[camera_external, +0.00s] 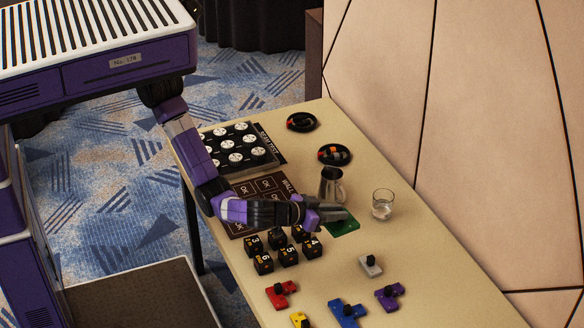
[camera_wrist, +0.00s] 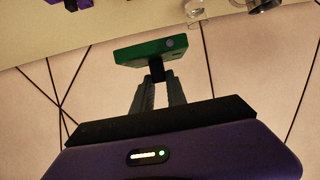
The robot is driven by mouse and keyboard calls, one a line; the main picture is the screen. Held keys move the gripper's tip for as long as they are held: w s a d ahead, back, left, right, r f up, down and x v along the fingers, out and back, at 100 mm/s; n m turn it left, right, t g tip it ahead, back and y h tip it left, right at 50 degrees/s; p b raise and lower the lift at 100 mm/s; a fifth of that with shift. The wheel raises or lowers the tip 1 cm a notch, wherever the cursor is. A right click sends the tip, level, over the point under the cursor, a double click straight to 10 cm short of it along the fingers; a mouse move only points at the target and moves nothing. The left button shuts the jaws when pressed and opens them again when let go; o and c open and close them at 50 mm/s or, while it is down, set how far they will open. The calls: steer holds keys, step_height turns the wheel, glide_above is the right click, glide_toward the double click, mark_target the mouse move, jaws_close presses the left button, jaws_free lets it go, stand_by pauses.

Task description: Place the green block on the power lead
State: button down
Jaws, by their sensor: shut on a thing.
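The green block (camera_external: 343,226) is a flat green piece with a black knob (camera_wrist: 157,70) on it. My gripper (camera_external: 326,214) is shut on this knob, and the block (camera_wrist: 150,49) sits beyond the fingertips (camera_wrist: 158,82) in the wrist view. In the external view the gripper and block are over the middle of the table, right of the dark board with OK squares; the block's height above the table is hard to judge. I cannot pick out a power lead with certainty in either view.
A metal cup (camera_external: 332,185) stands close behind the gripper, and a clear glass (camera_external: 382,204) right of it. Two black dishes (camera_external: 302,122) (camera_external: 335,155) hold small items. Numbered black cubes (camera_external: 287,256) and coloured blocks (camera_external: 348,312) lie nearer.

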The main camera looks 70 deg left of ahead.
steer(key=w+a+f+n+g+y+p, duration=0.15)
steer(key=w+a+p, duration=0.25)
steer(key=w+a, duration=0.75)
steer(key=w+a+f+n+y+p, duration=0.1)
steer(key=w+a+n+y+p, duration=0.2)
steer(key=w+a, duration=0.85)
steer(key=a+r+y+p, duration=0.25)
steer(key=a+p, duration=0.35)
steer(key=a, duration=2.3)
steer(key=h, duration=0.3)
glide_above(332, 153)
steer(key=shift+m+t, duration=0.35)
steer(key=shift+m, duration=0.1)
step_height(332, 153, down, 16)
steer(key=shift+a+f, duration=0.15)
steer(key=shift+f, duration=0.05)
